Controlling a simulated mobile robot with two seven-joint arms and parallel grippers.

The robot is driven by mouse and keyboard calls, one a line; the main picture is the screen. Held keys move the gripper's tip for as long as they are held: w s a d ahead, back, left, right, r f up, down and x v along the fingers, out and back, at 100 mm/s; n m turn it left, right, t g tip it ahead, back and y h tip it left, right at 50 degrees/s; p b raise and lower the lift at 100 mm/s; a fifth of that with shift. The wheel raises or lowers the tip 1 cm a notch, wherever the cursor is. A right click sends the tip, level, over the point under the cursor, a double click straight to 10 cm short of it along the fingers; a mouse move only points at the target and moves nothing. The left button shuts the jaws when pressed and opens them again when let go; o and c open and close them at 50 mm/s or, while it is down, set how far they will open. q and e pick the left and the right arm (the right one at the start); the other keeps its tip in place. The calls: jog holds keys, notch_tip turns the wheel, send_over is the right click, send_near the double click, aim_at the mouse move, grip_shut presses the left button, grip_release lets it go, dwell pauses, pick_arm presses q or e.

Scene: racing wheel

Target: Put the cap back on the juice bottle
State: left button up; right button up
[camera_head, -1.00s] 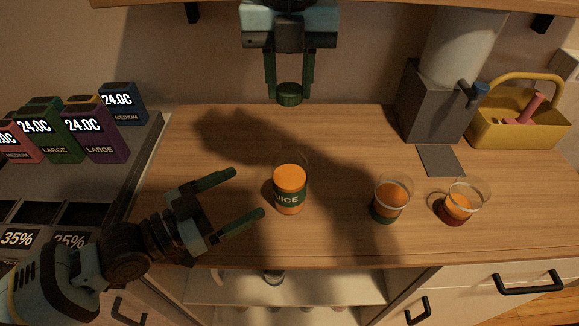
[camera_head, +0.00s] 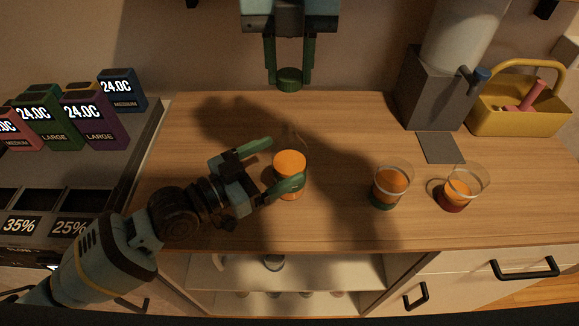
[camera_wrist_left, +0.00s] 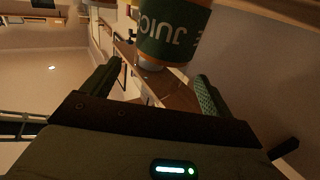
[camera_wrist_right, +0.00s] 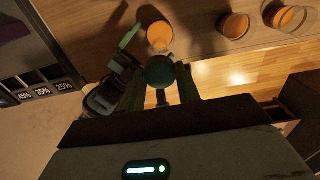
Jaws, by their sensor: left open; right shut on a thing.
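The juice bottle (camera_head: 289,162) stands upright on the counter, open at the top, with orange juice inside. Its green label shows in the left wrist view (camera_wrist_left: 172,38). My left gripper (camera_head: 279,164) is open, with its two fingers on either side of the bottle; I cannot tell whether they touch it. My right gripper (camera_head: 289,74) is shut on the green cap (camera_head: 290,79), held above and behind the bottle. In the right wrist view the cap (camera_wrist_right: 159,71) sits between the fingertips, near the bottle (camera_wrist_right: 160,36) in the picture.
Two glasses of juice, one with a green base (camera_head: 391,186) and one with a red base (camera_head: 460,189), stand right of the bottle. A dispenser (camera_head: 436,88) and a yellow basket (camera_head: 518,112) are at the back right. Boxes (camera_head: 92,118) stand left. The counter's middle is clear.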

pick_arm(q)
jog(key=shift+x, duration=2)
jog(key=c, duration=1.5)
pick_arm(e)
send_over(290, 120)
jog(key=shift+f, duration=2.45)
jog(key=shift+f, duration=0.1)
jog(key=shift+f, duration=0.8)
jog(key=shift+f, duration=0.6)
